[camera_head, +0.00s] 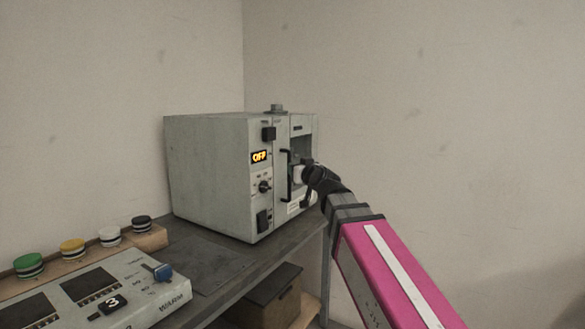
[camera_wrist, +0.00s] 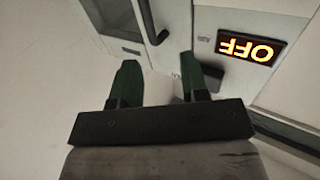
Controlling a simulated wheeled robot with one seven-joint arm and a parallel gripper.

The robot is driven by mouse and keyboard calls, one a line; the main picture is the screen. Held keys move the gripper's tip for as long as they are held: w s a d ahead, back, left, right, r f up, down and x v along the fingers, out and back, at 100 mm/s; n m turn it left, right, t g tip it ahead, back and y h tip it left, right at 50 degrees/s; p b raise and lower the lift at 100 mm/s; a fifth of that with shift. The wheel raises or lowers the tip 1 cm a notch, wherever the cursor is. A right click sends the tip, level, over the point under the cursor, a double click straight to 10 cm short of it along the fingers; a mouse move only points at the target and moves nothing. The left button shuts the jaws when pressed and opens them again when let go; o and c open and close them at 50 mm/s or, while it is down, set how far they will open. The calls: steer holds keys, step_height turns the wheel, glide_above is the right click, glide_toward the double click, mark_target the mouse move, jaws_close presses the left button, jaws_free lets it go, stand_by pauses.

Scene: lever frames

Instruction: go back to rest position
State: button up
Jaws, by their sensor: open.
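My gripper (camera_wrist: 160,82) is open in the wrist view, its two dark green fingers apart. The fingertips are small and partly hidden in the head view.
The machine stands on a dark grey table (camera_head: 215,262). A control panel (camera_head: 135,285) with a blue-knobbed lever (camera_head: 162,272) is at lower left, with green, yellow, white and black round pieces behind it. A box (camera_head: 272,296) is below the table. The right side is open.

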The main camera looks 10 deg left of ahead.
steer(key=shift+d+f, duration=0.1)
steer(key=d+f+m+g+h, duration=0.15)
steer(key=d+f, duration=0.25)
steer(key=f, duration=0.5)
steer(key=d+f+g+h, duration=0.2)
steer(key=d+f+g, duration=0.15)
steer(key=f, duration=0.65)
steer(key=d+f+m+g+h, duration=0.1)
steer(key=d+f+h, duration=0.1)
steer(key=d+f, duration=0.5)
steer(key=s+d+f+m+g+h, duration=0.1)
steer(key=s+d+f+g, duration=0.2)
steer(key=s+d+f, duration=0.2)
steer(key=s+d+f+m+g+h, duration=0.1)
steer(key=s+d+f+g, duration=0.2)
steer(key=f, duration=0.9)
steer(key=s+d+f+m+g+h, duration=0.2)
steer(key=s+d+f+g, duration=0.1)
steer(key=s+d+f, duration=0.4)
steer(key=shift+s+d+f, duration=0.4)
steer(key=shift+d+f, duration=0.05)
steer(key=shift+f, duration=0.35)
